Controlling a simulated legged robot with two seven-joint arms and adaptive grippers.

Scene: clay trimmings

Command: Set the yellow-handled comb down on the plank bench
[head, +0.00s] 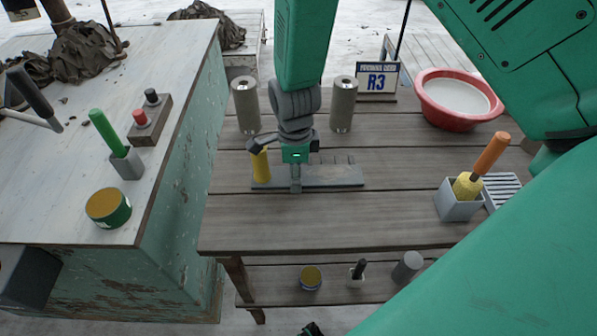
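The comb (335,178) has a long grey bar with short teeth on its far right edge and a yellow handle (260,167) at its left end. My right gripper (295,180) points down at the middle of the bar. It looks shut on it, with one finger over the near edge and the other hidden. The comb lies level, on or just above the plank bench (350,225); any gap underneath is not clear. A small green and black piece at the bottom edge looks like my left gripper (312,328), mostly cut off.
Two metal cylinders (245,105) (343,104) stand behind the comb, with an R3 sign (377,80) and red basin (432,112) beyond. A grey cup (459,207) holds an orange-handled tool at right. The front planks are clear. A pale cabinet (70,190) stands left.

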